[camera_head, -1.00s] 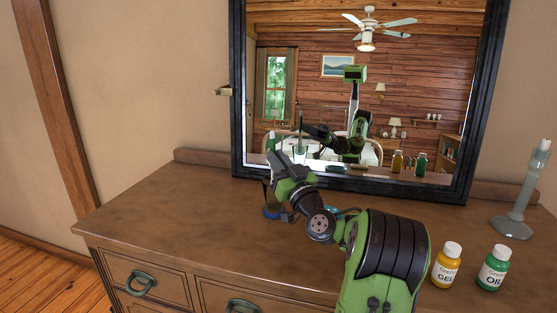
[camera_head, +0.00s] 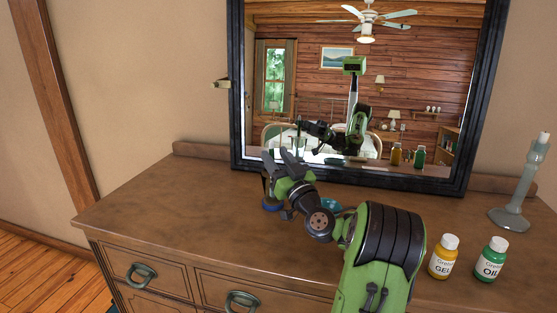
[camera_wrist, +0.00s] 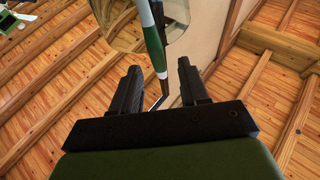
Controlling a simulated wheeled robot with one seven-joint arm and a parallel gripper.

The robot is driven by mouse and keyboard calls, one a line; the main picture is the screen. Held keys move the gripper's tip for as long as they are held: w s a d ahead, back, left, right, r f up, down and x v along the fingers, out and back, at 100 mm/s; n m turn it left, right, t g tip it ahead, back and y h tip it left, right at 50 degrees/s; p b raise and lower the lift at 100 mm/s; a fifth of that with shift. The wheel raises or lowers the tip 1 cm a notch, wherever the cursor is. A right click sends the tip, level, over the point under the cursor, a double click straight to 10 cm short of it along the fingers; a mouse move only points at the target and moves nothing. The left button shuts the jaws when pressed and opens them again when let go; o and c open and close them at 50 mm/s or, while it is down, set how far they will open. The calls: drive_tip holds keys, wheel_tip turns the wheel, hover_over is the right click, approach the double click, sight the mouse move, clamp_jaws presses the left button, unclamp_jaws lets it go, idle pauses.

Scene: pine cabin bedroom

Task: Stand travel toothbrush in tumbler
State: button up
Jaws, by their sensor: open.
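My gripper (camera_head: 279,158) is above the rear left of the dresser top, its two fingers apart. In the wrist view my gripper (camera_wrist: 161,82) is also open. The green-and-white toothbrush (camera_wrist: 151,38) runs down from the top edge there, with its near end in line with the gap between the fingers; I see no finger clamped on it. A see-through curved shape, seemingly the tumbler (camera_wrist: 120,30), shows around its upper part. In the head view a dark glass with a blue base (camera_head: 271,206) stands beneath my gripper, largely hidden by it.
A framed mirror (camera_head: 470,100) stands close behind my gripper. A small teal dish (camera_head: 331,204) is partly hidden by my arm. A yellow bottle (camera_head: 443,258), a green bottle (camera_head: 491,260) and a candlestick (camera_head: 517,195) stand at the right. The left dresser top (camera_head: 170,205) is clear.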

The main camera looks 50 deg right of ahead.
drive_tip(key=shift+s+f, duration=0.15)
drive_tip(key=shift+s, duration=0.1)
drive_tip(key=s+a, duration=0.2)
drive_tip(key=s, duration=0.4)
drive_tip(key=s+a, duration=0.2)
drive_tip(key=s, duration=0.5)
drive_tip(key=shift+s+a+f, duration=0.25)
drive_tip(key=shift+s+f, duration=0.05)
drive_tip(key=shift+f, duration=0.1)
